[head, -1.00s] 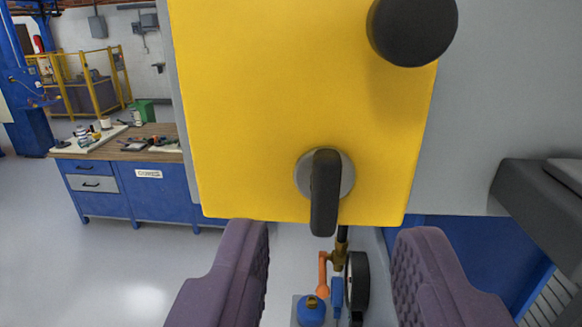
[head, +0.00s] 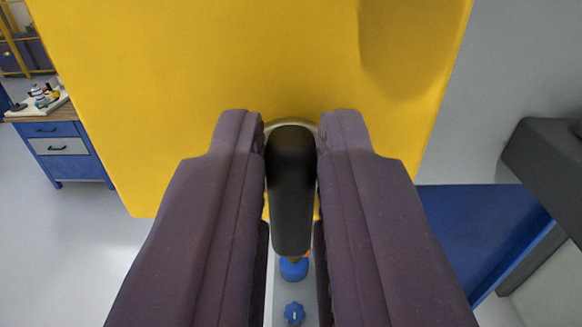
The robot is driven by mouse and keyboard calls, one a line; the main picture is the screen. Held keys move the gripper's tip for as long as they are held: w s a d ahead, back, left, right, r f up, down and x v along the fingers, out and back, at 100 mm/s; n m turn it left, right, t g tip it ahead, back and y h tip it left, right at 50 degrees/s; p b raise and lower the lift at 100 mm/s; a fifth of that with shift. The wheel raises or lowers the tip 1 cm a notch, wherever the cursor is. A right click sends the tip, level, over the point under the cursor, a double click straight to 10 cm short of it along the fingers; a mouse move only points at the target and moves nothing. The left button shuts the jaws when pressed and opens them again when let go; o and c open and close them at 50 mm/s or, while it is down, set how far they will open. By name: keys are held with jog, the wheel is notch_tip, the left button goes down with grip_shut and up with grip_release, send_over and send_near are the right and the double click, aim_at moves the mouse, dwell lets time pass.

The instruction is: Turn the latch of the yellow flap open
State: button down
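The yellow flap (head: 200,70) fills the upper middle of the view. Its black latch handle (head: 291,195) hangs straight down from a round grey base, which is mostly hidden behind my fingers. My gripper (head: 291,150) has one purple finger on each side of the handle. The fingers are closed in on it and appear to touch both its sides near the top. The dark knob of the flap is out of view; only a shadow shows at the upper right.
A grey panel (head: 500,70) lies right of the flap, with a dark grey block (head: 545,165) sticking out. Blue valve knobs (head: 294,313) show below the handle. A blue workbench (head: 65,150) stands far left, with open floor before it.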

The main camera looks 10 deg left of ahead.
jog(key=shift+a+n+b, duration=0.1)
jog(key=shift+n+b, duration=0.2)
jog(key=shift+s+a+f+n+b, duration=0.1)
jog(key=shift+a+f+n+b, duration=0.25)
jog(key=shift+n+b, duration=1.85)
jog(key=shift+s+a+f+n+b, duration=0.1)
jog(key=shift+a+f+n+b, duration=0.25)
jog(key=shift+n+b, duration=1.8)
jog(key=shift+s+a+f+n+b, duration=0.1)
jog(key=shift+a+f+n+b, duration=0.5)
jog(key=shift+n, duration=2.95)
jog(key=shift+d+r+b, duration=0.2)
jog(key=shift+d+b, duration=0.05)
jog(key=shift+b, duration=0.05)
jog(key=c, duration=1.1)
grip_release()
jog(key=shift+s, duration=0.1)
